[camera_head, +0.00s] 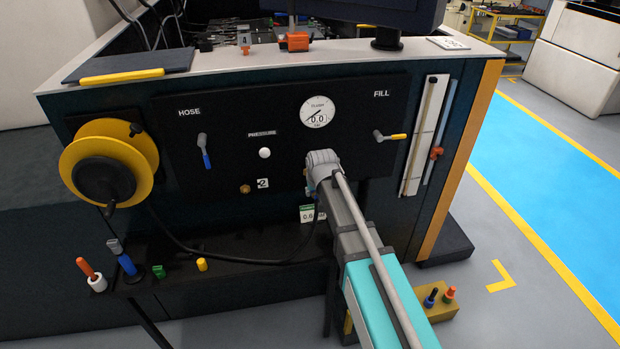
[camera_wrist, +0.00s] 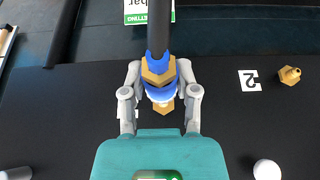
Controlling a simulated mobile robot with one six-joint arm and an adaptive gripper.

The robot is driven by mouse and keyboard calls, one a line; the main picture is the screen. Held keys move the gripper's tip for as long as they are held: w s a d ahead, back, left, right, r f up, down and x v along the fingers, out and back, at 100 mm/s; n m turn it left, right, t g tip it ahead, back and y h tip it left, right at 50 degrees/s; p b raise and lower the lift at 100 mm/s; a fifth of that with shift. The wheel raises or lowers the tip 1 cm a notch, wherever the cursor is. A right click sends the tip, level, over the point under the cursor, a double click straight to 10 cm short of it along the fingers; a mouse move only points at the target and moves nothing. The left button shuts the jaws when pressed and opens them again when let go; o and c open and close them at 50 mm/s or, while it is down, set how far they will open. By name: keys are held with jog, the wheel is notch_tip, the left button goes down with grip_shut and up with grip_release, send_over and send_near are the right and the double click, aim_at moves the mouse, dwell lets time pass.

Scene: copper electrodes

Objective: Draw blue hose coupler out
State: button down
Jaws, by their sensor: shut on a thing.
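The blue hose coupler (camera_wrist: 160,96) shows in the wrist view, with a brass hex collar and a blue sleeve on the black hose (camera_wrist: 159,25). My gripper (camera_wrist: 160,80) has one finger on each side of it and is shut on it. A brass tip or fitting (camera_wrist: 166,106) shows just below the blue ring, close to the black panel. I cannot tell whether the coupler is still seated there.
The hose (camera_head: 190,249) sags from the yellow reel (camera_head: 112,158) over a dark ledge. A free brass port (camera_head: 245,189) marked 2 is nearby on the panel. A blue-handled lever (camera_head: 206,152), gauge (camera_head: 318,112) and yellow-handled fill lever (camera_head: 391,136) surround the work area.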

jog(key=shift+s+d, duration=0.2)
jog(key=shift+s, duration=0.5)
jog(key=shift+s+d, duration=0.2)
jog(key=shift+s, duration=0.45)
